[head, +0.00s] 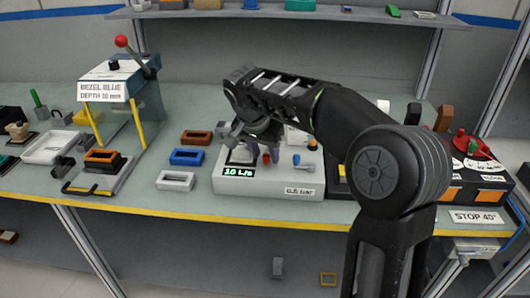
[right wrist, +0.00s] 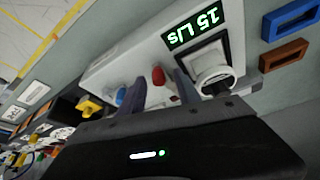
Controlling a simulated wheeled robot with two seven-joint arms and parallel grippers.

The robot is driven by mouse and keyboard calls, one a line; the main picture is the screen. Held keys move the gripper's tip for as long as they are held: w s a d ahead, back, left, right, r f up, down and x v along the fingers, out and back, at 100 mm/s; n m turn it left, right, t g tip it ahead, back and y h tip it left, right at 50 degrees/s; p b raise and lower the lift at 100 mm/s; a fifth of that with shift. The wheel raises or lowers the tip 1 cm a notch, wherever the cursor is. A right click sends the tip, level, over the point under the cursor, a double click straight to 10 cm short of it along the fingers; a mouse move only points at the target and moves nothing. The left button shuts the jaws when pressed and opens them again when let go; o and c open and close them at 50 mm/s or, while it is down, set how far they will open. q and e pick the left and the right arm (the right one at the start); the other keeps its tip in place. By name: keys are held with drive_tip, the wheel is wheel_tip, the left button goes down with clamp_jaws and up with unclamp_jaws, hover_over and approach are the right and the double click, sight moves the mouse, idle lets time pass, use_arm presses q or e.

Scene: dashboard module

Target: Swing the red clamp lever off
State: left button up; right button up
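A white module (head: 235,183) with a green L/s readout stands near the middle of the bench's front edge. A small red lever-like piece (head: 266,159) stands up on its top; I take it for the clamp lever, though its shape is partly hidden. In the right wrist view the red piece (right wrist: 158,76) shows between the two grey-purple fingers. My right gripper (head: 262,152) is over the module, its fingers apart around the red piece; I cannot tell whether they touch it. My left gripper is not in view.
A blue lever (head: 302,161) sits just right of the red piece. A round white fitting (right wrist: 214,78) is close beside one finger. Blue (head: 187,157), brown (head: 196,137) and white (head: 176,180) frames lie left of the module. A press with a red-ball handle (head: 121,41) stands further left.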

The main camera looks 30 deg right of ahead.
drive_tip(key=v, duration=0.7)
drive_tip(key=shift+r, duration=0.4)
drive_tip(key=shift+s+a, duration=0.1)
